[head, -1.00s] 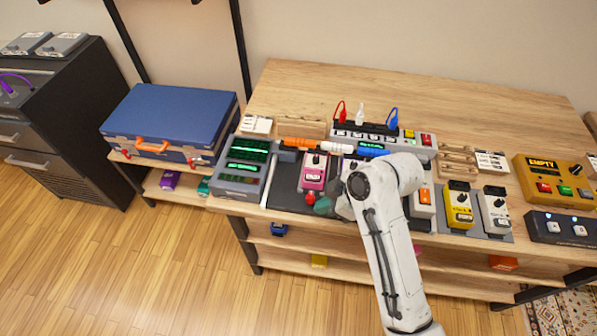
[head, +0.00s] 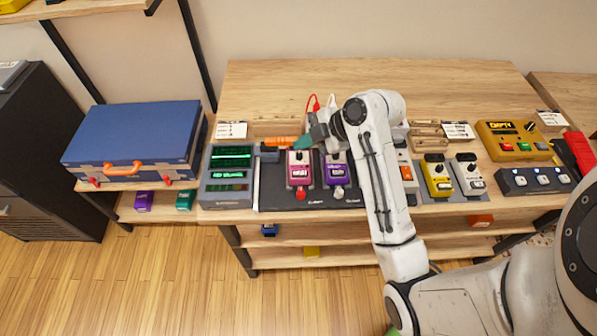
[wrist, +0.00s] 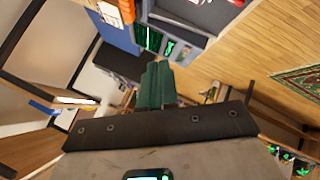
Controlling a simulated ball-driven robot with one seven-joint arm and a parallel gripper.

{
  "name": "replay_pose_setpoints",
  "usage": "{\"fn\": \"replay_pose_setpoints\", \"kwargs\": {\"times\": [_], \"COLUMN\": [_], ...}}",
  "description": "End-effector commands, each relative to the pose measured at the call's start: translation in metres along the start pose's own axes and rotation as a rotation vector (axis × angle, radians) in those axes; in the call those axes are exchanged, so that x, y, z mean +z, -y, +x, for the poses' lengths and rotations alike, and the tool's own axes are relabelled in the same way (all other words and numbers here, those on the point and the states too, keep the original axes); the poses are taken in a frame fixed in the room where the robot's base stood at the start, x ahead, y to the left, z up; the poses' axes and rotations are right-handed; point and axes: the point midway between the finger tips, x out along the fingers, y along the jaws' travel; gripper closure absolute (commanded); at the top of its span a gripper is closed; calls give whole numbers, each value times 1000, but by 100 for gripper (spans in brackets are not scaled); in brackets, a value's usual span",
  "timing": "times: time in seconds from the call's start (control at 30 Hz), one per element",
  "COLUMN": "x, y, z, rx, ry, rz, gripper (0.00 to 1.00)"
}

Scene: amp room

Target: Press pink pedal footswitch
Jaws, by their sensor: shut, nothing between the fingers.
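The pink pedal (head: 299,170) stands upright on the dark board near the front of the wooden table in the head view. It has a dark knob, a white label and a red piece at its front. The purple pedal (head: 336,172) stands just right of it. My gripper (head: 314,132) is shut and empty, above and behind the two pedals, slightly right of the pink one, beside an orange cylinder. In the wrist view its green fingers (wrist: 155,85) are together. I cannot make out the pink pedal there.
A grey unit with green screens (head: 229,172) stands left of the board. A blue case (head: 135,135) is farther left. Yellow (head: 437,178) and white (head: 468,177) pedals stand to the right. My arm hides part of the middle of the table. The table's back is mostly clear.

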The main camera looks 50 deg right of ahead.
Motion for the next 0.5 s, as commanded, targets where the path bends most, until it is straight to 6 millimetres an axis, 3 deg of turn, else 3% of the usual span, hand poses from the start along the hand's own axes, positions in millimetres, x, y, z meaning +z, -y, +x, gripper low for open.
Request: {"fn": "replay_pose_setpoints", "kwargs": {"times": [0.27, 0.5], "x": [5, 18], "y": [5, 18], "z": [6, 24], "rx": [0, -1], "ry": [1, 1], "rz": [3, 4], "gripper": [100, 100]}}
